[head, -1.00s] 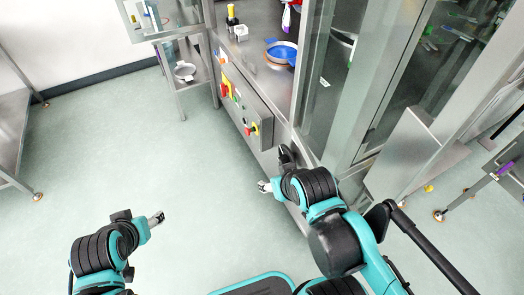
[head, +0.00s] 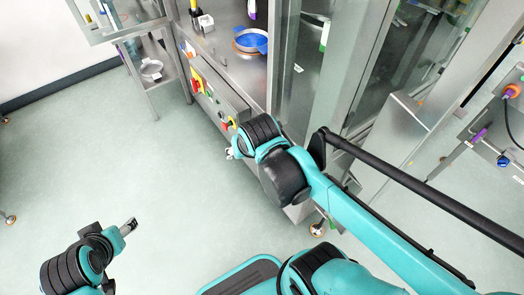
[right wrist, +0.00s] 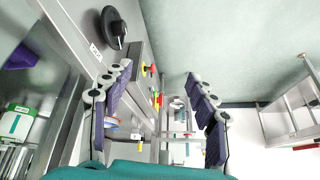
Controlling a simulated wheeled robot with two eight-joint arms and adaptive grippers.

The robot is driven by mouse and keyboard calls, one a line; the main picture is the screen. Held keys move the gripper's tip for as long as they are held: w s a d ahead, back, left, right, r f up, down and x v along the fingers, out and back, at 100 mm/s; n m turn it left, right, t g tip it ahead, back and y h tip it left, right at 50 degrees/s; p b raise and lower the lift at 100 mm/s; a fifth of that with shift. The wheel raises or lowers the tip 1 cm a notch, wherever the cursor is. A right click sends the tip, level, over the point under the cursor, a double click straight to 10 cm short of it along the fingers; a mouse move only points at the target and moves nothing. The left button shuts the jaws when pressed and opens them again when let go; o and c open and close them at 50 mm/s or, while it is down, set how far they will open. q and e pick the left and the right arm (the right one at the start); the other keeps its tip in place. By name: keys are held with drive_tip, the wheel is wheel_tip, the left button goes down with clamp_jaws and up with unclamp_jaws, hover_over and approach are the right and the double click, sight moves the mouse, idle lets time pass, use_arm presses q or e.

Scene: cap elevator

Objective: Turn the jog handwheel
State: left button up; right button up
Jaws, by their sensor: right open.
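The jog handwheel (right wrist: 114,27), a round black wheel with a pale mark, shows at the upper left of the right wrist view, on the metal machine front. In the head view I cannot make it out; my right arm covers that part of the machine. My right gripper (right wrist: 158,75) is open and empty, its purple-padded fingers wide apart. The wheel lies beyond and left of its left finger, not between the fingers. In the head view the right gripper (head: 231,153) is mostly hidden by its arm. My left gripper (head: 130,226) is over open floor, far from the machine; its jaws are too small to judge.
The machine's control panel (head: 215,92) carries red, yellow and green controls. A side stand holds a metal dish (head: 151,68). Glass panels rise behind my right arm. The floor at left is clear.

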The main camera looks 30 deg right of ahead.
drive_tip(key=w+d+f+m+g+h+p, duration=0.25)
drive_tip(key=w+d+f+m, duration=0.45)
drive_tip(key=w, duration=0.4)
drive_tip(key=w+d+f+m+g+b, duration=0.1)
drive_tip(key=d+f+m, duration=0.1)
drive_tip(key=f, duration=0.5)
drive_tip(key=w+d+f+m+g+b, duration=0.1)
drive_tip(key=d+f+m, duration=0.1)
drive_tip(key=f, duration=0.5)
drive_tip(key=w+d+f+m+g+h+b, duration=0.1)
drive_tip(key=d+f+m, duration=0.1)
drive_tip(key=f, duration=0.5)
drive_tip(key=shift+w+d+f+m+g, duration=0.1)
drive_tip(key=shift+d+m+g, duration=0.1)
drive_tip(key=shift+d, duration=0.15)
drive_tip(key=shift+w+d+f+m+g, duration=0.1)
drive_tip(key=shift+d+m, duration=0.1)
drive_tip(key=shift+d, duration=0.1)
